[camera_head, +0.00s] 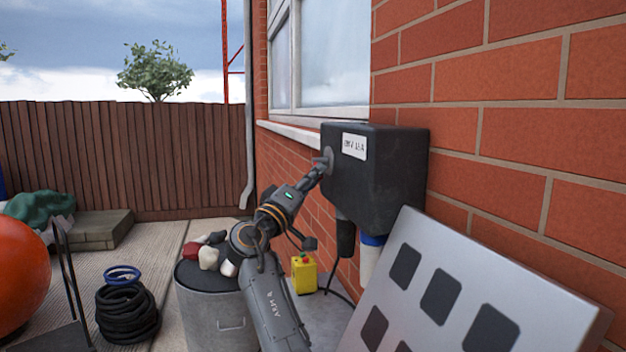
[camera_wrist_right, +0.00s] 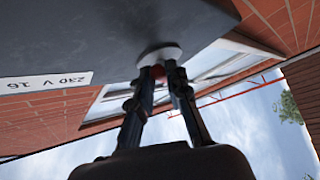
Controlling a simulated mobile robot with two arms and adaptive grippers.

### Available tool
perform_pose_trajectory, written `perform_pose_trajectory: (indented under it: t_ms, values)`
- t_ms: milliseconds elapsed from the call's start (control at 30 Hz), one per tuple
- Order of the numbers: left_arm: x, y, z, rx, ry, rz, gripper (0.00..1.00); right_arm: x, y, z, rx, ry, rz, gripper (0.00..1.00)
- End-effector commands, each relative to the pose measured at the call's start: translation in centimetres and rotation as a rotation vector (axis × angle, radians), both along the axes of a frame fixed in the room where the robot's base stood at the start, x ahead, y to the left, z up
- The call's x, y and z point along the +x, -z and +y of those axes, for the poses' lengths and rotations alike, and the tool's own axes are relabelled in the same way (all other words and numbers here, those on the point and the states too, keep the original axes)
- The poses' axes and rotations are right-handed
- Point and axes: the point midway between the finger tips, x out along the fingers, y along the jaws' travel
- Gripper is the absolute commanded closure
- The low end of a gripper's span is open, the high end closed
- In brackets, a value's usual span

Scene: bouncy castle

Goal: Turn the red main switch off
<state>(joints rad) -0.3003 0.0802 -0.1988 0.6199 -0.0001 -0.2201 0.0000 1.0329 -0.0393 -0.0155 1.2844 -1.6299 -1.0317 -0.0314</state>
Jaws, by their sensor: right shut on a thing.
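The dark grey switch box (camera_head: 394,165) is fixed to the brick wall, with a white label (camera_head: 354,146) on its front. My right gripper (camera_head: 322,168) reaches up to the box's left face and is shut on the red main switch. In the right wrist view the two fingertips (camera_wrist_right: 167,74) close around the red switch (camera_wrist_right: 157,72), in front of a round grey plate (camera_wrist_right: 160,54) on the box (camera_wrist_right: 100,40). The fingers hide most of the switch, so I cannot tell its setting. My left gripper is not in view.
A yellow box (camera_head: 304,274) sits by the wall. A tilted pale panel (camera_head: 450,250) with dark squares fills the lower right. A black coil (camera_head: 127,315) and an orange ball (camera_head: 20,275) lie at left.

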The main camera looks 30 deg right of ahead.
Motion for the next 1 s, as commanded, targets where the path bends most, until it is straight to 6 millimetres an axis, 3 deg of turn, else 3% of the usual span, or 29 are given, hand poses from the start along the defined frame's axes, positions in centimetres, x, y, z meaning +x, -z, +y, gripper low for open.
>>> perform_pose_trajectory:
  t_ms: [67, 100, 200, 567, 1000]
  values:
    - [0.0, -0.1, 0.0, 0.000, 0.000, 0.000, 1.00, -0.1, -0.6, -0.1, -0.006, 0.001, -0.008, 1.00]
    - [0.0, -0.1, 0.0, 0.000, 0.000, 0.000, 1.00, -0.2, -0.6, -0.1, -0.006, 0.001, -0.008, 0.76]
    - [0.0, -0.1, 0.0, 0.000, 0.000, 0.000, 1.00, -0.1, -0.5, -0.1, -0.004, 0.001, -0.007, 0.62]
    - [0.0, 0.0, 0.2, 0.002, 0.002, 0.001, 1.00, -0.2, 0.1, 0.5, -0.002, -0.001, -0.001, 0.62]
    - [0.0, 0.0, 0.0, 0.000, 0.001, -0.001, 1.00, -3.4, 3.3, 7.4, -0.001, -0.002, -0.002, 0.62]
